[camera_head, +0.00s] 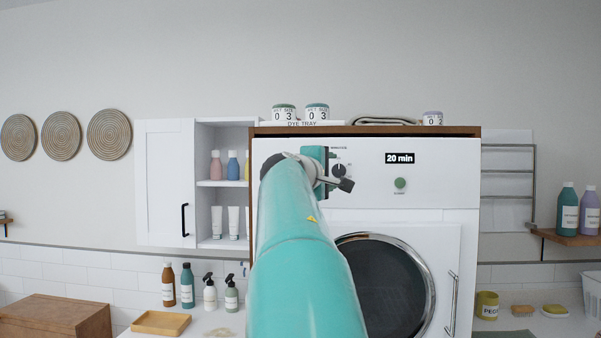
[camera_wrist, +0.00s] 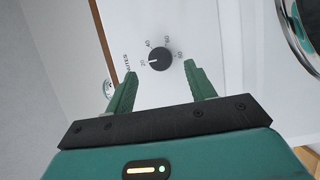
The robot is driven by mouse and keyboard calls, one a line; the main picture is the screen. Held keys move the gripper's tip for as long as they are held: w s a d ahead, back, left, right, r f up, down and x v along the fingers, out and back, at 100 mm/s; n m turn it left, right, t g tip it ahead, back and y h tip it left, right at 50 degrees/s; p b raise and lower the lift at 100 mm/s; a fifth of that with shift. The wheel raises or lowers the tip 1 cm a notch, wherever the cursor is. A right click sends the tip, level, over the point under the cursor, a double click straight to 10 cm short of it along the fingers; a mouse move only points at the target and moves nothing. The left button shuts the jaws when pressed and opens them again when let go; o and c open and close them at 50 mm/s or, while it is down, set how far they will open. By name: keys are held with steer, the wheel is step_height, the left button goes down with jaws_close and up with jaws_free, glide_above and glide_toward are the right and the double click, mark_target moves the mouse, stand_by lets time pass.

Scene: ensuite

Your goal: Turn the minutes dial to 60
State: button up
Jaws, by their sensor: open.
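The minutes dial (camera_wrist: 159,58) is a round black knob on the white front panel of the machine. Its white pointer mark faces the left, by the label that looks like 20. The other numbers run around its upper side, small and rotated. My gripper (camera_wrist: 160,70) is open, with its green fingers apart on either side of the dial in the picture; I cannot tell whether they touch it. In the head view the dial (camera_head: 339,171) shows just right of my arm's end, which hides part of the panel. The black display (camera_head: 399,158) reads 20 min.
A green round button (camera_head: 400,183) sits below the display. The round glass door (camera_head: 382,285) is lower down, with an upright handle (camera_head: 451,303) at its right. A white cabinet (camera_head: 165,183) and shelves with bottles stand left. Jars and a folded cloth (camera_head: 383,120) lie on top.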

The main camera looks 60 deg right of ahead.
mark_target(337, 171)
steer(key=d, duration=0.4)
steer(key=shift+w+d, duration=0.15)
steer(key=shift+w, duration=0.05)
steer(key=c, duration=1)
